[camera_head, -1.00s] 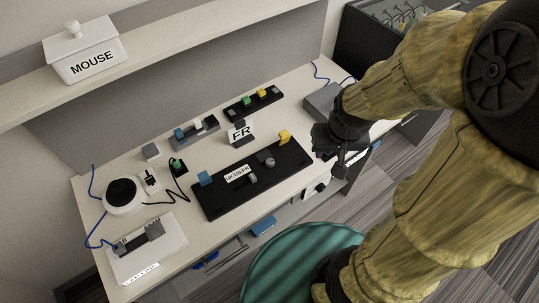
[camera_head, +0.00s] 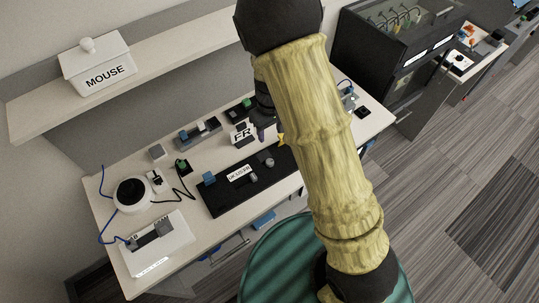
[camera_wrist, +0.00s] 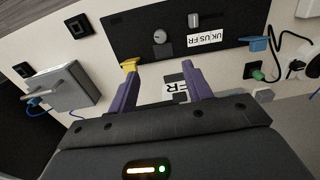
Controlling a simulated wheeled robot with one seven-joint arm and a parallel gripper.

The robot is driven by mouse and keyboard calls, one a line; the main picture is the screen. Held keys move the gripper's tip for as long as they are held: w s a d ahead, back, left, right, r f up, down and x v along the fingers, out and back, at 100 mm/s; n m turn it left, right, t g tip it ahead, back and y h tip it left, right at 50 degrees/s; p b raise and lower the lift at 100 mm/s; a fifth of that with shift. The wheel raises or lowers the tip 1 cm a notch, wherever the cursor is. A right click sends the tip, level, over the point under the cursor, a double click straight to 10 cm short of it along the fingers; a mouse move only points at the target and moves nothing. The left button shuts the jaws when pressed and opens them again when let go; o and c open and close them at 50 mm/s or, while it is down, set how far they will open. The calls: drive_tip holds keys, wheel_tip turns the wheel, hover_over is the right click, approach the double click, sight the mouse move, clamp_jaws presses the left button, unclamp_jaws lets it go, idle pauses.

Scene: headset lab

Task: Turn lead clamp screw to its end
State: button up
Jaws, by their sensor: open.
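I cannot tell for sure which part is the lead clamp screw. A grey box (camera_wrist: 72,88) with a rod-like handle and a blue lead lies at the left in the wrist view. A black board (camera_head: 235,190) labelled UK US FR lies on the desk. It carries a round grey knob (camera_wrist: 160,36) and a grey cylinder (camera_wrist: 194,20). My gripper (camera_wrist: 162,88) is open and empty, its purple fingers apart above the desk beside the board. A yellow piece (camera_wrist: 129,65) shows by one fingertip; contact is unclear. In the head view my arm hides most of the gripper.
An FR sign (camera_head: 242,134) stands behind the board, partly between my fingers in the wrist view. A white device (camera_head: 158,247), a round white-and-black unit (camera_head: 132,194) and cables occupy the desk's left. A shelf with a MOUSE box (camera_head: 97,68) is above. A teal round seat (camera_head: 270,265) stands in front.

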drive_tip(key=shift+a+f, duration=0.1)
drive_tip(key=shift+f, duration=0.1)
drive_tip(key=p, duration=0.3)
approach(270, 162)
wheel_tip(270, 162, down, 9)
drive_tip(key=shift+w+r, duration=0.15)
drive_tip(key=shift+r, duration=0.05)
idle(0.4)
drive_tip(key=c, duration=1)
